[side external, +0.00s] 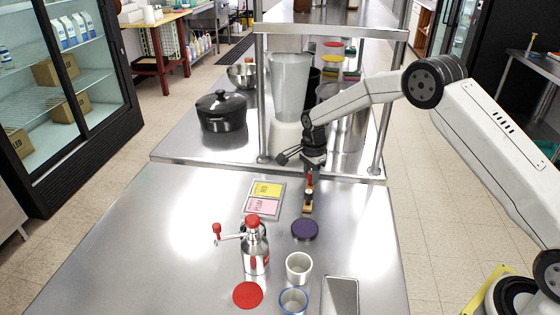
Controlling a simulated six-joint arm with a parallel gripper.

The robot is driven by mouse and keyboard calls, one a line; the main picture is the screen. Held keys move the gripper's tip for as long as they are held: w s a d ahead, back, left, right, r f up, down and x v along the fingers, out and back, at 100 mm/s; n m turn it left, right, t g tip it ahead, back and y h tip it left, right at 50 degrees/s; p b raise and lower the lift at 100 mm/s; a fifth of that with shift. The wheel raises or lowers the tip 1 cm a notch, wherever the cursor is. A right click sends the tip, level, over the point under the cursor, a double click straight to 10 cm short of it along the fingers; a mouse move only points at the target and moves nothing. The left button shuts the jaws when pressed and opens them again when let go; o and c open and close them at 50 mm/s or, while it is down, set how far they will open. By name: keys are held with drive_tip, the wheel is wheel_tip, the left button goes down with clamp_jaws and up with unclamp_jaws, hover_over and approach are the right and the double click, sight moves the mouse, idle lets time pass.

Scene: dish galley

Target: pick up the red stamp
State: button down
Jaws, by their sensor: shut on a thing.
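The red stamp (309,183) is small, with a red upper part and a wooden-coloured lower part. It is upright in the middle of the side external view, on the near side of the metal shelf frame. My gripper (312,166) is directly above it, pointing down, and is shut on its upper part. The fingertips are small and dark here, so the exact grip is hard to see. I cannot tell whether the stamp's base touches the steel counter (150,255).
A purple disc (305,229) lies just below the stamp. A tray with yellow and pink cards (264,199) is to the left. A red-knobbed metal dispenser (256,252), red disc (247,295), white cup (299,267), blue-rimmed cup (293,301) and grey slab (341,295) stand nearer.

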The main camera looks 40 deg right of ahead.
wheel_tip(320, 180, up, 2)
drive_tip(key=shift+r, duration=0.15)
drive_tip(key=s+r, duration=0.9)
drive_tip(key=s, duration=0.5)
drive_tip(key=shift+a+r, duration=0.3)
drive_tip(key=shift+a, duration=0.05)
